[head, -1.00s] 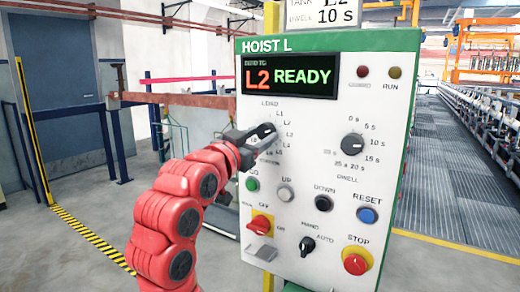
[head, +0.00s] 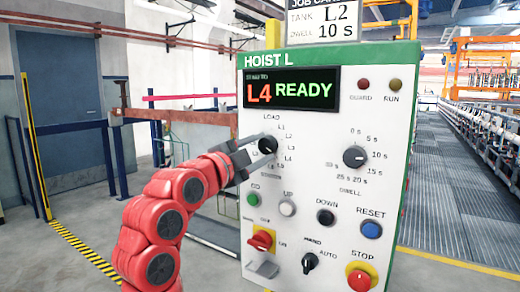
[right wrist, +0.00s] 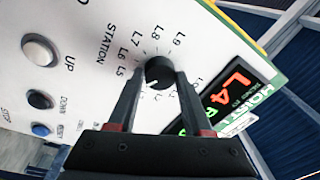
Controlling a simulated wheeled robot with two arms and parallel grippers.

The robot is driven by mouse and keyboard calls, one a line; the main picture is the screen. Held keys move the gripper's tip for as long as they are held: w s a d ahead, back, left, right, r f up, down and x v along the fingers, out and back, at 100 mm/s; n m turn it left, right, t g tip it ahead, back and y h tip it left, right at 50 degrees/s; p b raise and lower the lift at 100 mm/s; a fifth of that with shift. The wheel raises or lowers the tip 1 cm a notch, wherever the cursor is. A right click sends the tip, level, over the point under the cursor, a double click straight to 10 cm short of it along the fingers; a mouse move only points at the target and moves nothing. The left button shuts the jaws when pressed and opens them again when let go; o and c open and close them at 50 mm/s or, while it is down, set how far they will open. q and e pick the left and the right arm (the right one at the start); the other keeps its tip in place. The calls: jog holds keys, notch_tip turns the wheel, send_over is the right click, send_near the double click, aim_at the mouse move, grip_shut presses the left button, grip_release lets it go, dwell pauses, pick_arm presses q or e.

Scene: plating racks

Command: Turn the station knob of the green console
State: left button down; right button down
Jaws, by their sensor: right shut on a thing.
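The green-edged console (head: 320,120) stands in front of me, with a white face and the title HOIST L. Its display (head: 291,90) reads L4 READY. The black station knob (head: 268,145) sits at the upper left of the face, ringed by tank labels. My right gripper (head: 262,147) is shut on it. In the right wrist view, the two fingers (right wrist: 158,80) lie on either side of the knob (right wrist: 159,70), whose white mark shows. The job card (head: 333,20) above the console reads TANK L2, DWELL 10 s. My left gripper is not in view.
The dwell knob (head: 355,157) is right of the station knob. Below are the green GO button (head: 253,199), UP and DOWN buttons, blue RESET (head: 371,230) and red STOP (head: 359,280). A railing stands behind my arm on the left.

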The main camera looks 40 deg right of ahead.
jog(key=m+p, duration=0.1)
jog(key=m, duration=0.5)
jog(key=shift+g, duration=0.4)
jog(key=shift+c, duration=1.6)
grip_release()
jog(key=r+p+v, duration=0.1)
jog(key=v, duration=1.6)
jog(key=shift+a+f+p, duration=0.2)
jog(key=shift+a+p, duration=0.05)
jog(key=shift+p, duration=0.05)
